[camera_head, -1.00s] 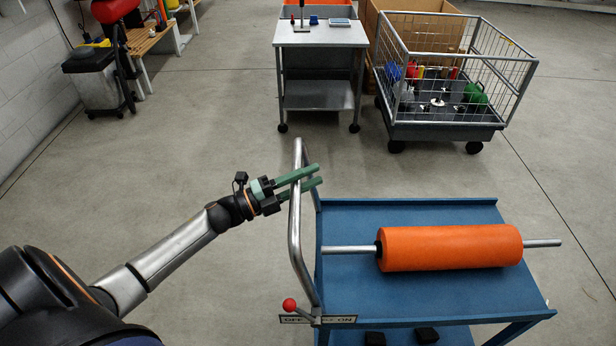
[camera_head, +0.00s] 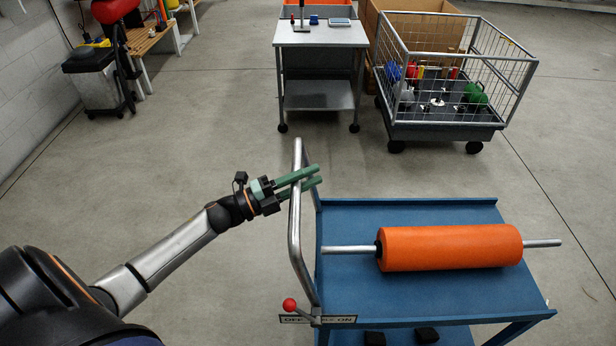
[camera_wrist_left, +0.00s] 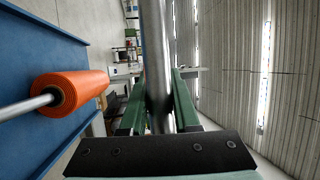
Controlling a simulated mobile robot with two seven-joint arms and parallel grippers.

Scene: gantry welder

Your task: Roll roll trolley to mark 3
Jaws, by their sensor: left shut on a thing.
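The blue roll trolley (camera_head: 345,215) stands at the lower right in the head view, with an orange roll (camera_head: 450,247) on a steel bar lying across its top. Its grey push handle (camera_head: 295,225) rises along its left side. My left gripper (camera_head: 318,175) is shut on the handle near its far end, with the green fingers on either side of the tube. The left wrist view shows the handle tube (camera_wrist_left: 157,70) between the green fingers (camera_wrist_left: 158,115). A red-knobbed lever (camera_head: 290,305) sits by an OFF/ON label at the handle's foot. Mark 3 is not visible. My right gripper is not in view.
A grey wheeled table (camera_head: 320,40) and a wire cage cart (camera_head: 445,130) stand beyond the trolley. A bench (camera_head: 150,40) and a dark bin (camera_head: 95,85) are at the upper left. The floor between them and the trolley is clear.

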